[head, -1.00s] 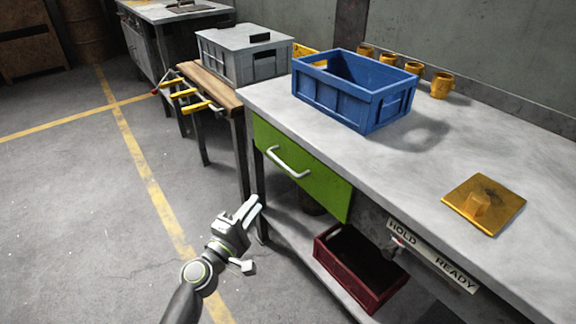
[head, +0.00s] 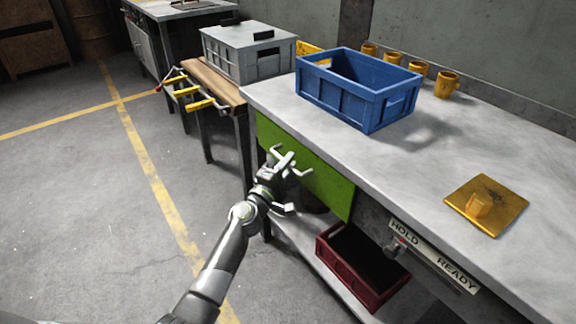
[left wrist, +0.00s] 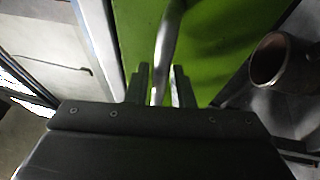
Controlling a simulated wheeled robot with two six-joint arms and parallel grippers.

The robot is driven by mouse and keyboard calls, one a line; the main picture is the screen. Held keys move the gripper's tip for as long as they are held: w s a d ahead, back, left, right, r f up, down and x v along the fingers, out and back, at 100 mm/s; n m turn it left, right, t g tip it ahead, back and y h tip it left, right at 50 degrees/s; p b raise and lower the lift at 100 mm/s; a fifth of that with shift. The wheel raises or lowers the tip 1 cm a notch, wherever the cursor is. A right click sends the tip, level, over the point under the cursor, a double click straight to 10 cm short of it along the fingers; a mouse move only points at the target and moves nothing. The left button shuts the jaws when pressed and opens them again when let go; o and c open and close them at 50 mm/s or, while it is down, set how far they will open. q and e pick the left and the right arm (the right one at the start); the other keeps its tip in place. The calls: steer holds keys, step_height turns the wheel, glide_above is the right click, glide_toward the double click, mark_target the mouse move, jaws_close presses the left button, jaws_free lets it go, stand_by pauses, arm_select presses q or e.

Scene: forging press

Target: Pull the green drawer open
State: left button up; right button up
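The green drawer (head: 330,187) is shut in the front of the grey workbench, and its face also fills the upper part of the left wrist view (left wrist: 215,40). Its pale bar handle (head: 307,173) is partly hidden by my left gripper in the head view. My left gripper (head: 287,162) is at the handle. In the left wrist view its two dark fingers (left wrist: 162,86) stand on either side of the handle bar (left wrist: 168,45), with a gap visible, so it looks open around the bar. My right gripper is out of view.
A blue crate (head: 335,98), several orange mugs (head: 447,85) and an orange plate (head: 502,206) are on the workbench (head: 420,165). A dark red crate (head: 345,278) is on the shelf below. Floor in front is clear.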

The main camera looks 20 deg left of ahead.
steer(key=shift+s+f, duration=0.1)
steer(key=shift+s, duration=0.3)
arm_select(q)
jaws_close()
steer(key=shift+s+a, duration=0.1)
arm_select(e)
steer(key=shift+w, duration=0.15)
